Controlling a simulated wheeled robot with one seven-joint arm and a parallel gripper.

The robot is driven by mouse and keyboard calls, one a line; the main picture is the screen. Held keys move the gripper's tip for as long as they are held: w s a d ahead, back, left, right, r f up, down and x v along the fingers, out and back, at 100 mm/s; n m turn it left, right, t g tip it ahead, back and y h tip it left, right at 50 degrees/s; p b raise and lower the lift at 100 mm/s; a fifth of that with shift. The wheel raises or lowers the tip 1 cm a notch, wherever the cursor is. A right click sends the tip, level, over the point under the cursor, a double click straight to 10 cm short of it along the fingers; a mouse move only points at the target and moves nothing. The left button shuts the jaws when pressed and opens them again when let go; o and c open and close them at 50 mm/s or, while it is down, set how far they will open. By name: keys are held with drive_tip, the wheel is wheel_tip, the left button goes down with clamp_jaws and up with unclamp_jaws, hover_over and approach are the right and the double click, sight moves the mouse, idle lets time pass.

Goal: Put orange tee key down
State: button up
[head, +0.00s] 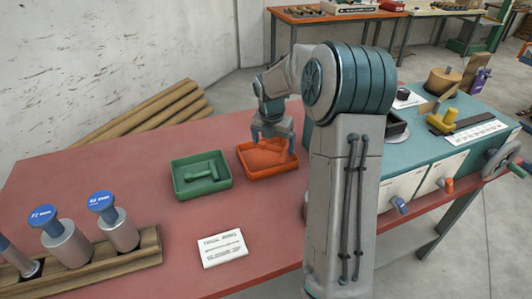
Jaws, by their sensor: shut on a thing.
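The orange tray (272,176) lies on the red tabletop, left of my upright arm. My gripper (272,143) points down at the tray, with its fingers low over the tray's back part. It is shut on the orange tee key (265,157), which is hard to tell apart from the tray because both are the same orange. I cannot tell whether the key touches the tray floor. My arm hides the area just right of the tray.
A green tray (183,196) holding a green tee key (203,170) stands just left. A white printed card (223,248) lies in front. A wooden rack (95,275) with blue-topped plugs is front left. The teal winder machine (440,155) stands right.

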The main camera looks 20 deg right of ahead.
sight(267, 160)
drive_tip(key=w+f, duration=0.1)
drive_tip(key=w+a, duration=0.1)
drive_tip(key=shift+w+f, duration=0.4)
drive_tip(key=shift+f, duration=2)
drive_tip(key=o, duration=0.6)
drive_tip(key=shift+f, duration=0.2)
drive_tip(key=shift+o, duration=0.4)
drive_tip(key=shift+r, duration=0.1)
